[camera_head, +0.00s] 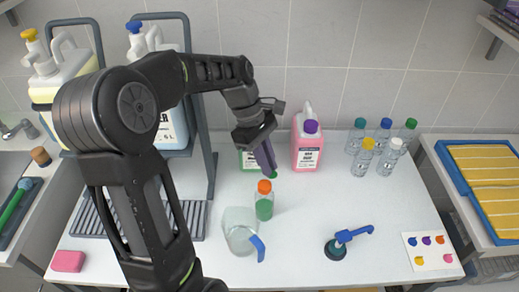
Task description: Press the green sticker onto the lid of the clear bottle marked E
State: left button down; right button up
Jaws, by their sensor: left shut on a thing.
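My left gripper (270,166) is shut and points down over the middle of the table. A small green sticker (274,176) shows at its fingertips, just above and behind the orange cap of a bottle. Several small clear bottles stand in a cluster at the back right, with teal (360,123), blue (385,124), green (410,124), yellow (368,143) and white (396,143) lids. Their letters are too small to read, so I cannot tell which is E. The gripper is well to their left. My right gripper is not in view.
An orange-capped bottle (264,207), a clear jug (238,230), a pink canister (307,150) and a partly hidden green canister (247,162) stand nearby. A blue-handled tool (345,240) and sticker sheet (432,250) lie at front right. The table between is clear.

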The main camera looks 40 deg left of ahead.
aim_at(264, 184)
pick_arm(q)
jog(key=shift+s+a+r+n+t, duration=0.3)
jog(key=shift+s+a+r+n, duration=0.3)
jog(key=shift+a+r, duration=0.25)
jog(key=shift+f, duration=0.15)
jog(key=shift+f+b, duration=2.25)
jog(key=shift+f, duration=0.15)
jog(key=shift+d, duration=0.1)
jog(key=shift+f, duration=0.55)
jog(key=c, duration=1.4)
grip_release()
